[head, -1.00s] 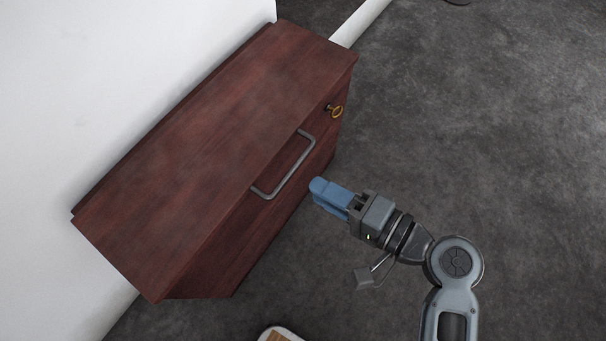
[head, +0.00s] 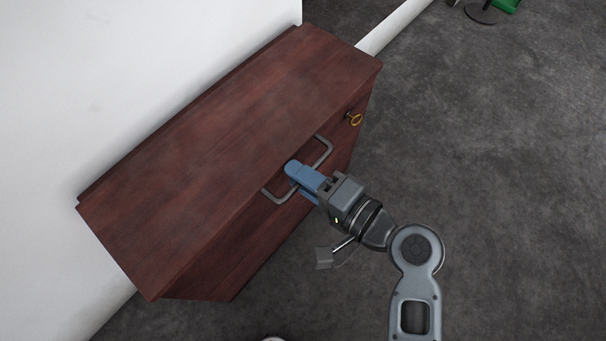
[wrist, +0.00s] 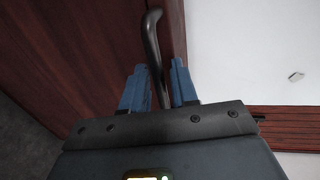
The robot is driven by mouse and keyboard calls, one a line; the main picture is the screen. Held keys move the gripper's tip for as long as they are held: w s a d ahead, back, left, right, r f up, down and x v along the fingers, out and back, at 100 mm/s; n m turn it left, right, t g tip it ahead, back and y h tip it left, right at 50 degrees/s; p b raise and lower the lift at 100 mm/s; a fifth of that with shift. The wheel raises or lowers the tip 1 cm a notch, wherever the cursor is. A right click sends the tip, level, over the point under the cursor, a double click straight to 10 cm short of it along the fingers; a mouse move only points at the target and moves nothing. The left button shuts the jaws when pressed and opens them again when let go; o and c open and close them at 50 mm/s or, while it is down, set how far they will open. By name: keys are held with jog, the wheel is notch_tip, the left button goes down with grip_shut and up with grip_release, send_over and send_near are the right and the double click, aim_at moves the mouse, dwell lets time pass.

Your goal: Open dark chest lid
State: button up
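The dark red-brown wooden chest (head: 230,130) stands against the white wall in the head view, its lid closed. A grey metal bar handle (head: 324,155) is on its front near the top edge. My gripper (head: 292,172) is at the middle of this handle. In the wrist view the two blue fingers of my gripper (wrist: 156,88) are apart, with the handle (wrist: 152,45) running between them. A gap shows on both sides of the bar, so the fingers do not look clamped on it. In the head view the fingers hide the handle's middle.
A brass key (head: 354,119) sticks out of the chest front, right of the handle. The white wall (head: 100,80) is directly behind the chest. Dark grey floor (head: 500,180) is open to the right. A green object (head: 506,5) shows at the top right.

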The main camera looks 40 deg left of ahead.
grip_shut()
dwell(0.4)
